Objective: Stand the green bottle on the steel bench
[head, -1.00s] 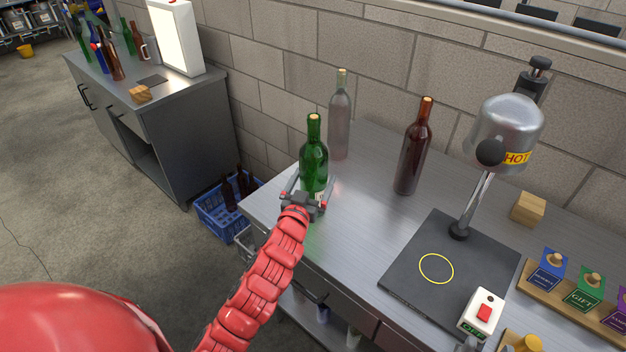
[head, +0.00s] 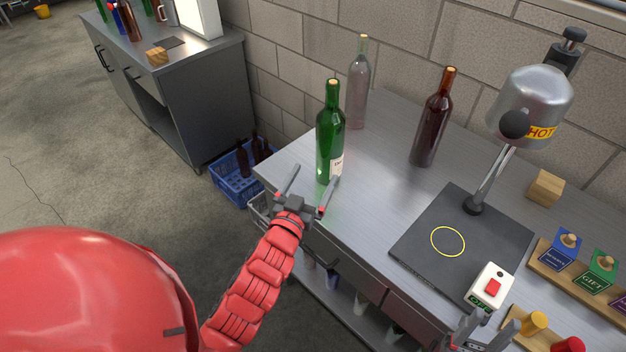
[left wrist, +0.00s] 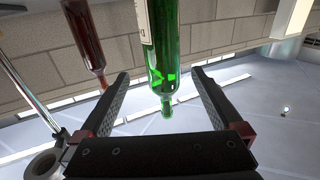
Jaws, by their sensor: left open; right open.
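The green bottle (head: 330,135) stands upright on the left end of the steel bench (head: 385,175), with a pale label low on its side. My left gripper (head: 315,178) is open and in front of the bottle's lower part, apparently clear of it. In the left wrist view, which looks upside down, the green bottle (left wrist: 160,45) shows beyond the two spread fingers (left wrist: 160,75), with nothing held between them. My right gripper (head: 492,325) is open at the lower edge, partly cut off, near the bench's front.
A clear bottle (head: 357,85) and a brown bottle (head: 433,120) stand behind and to the right. A dark plate (head: 430,265) with a yellow ring lies under the heater (head: 530,105). A white switch box (head: 490,288) stands nearby. A blue crate (head: 237,185) is on the floor.

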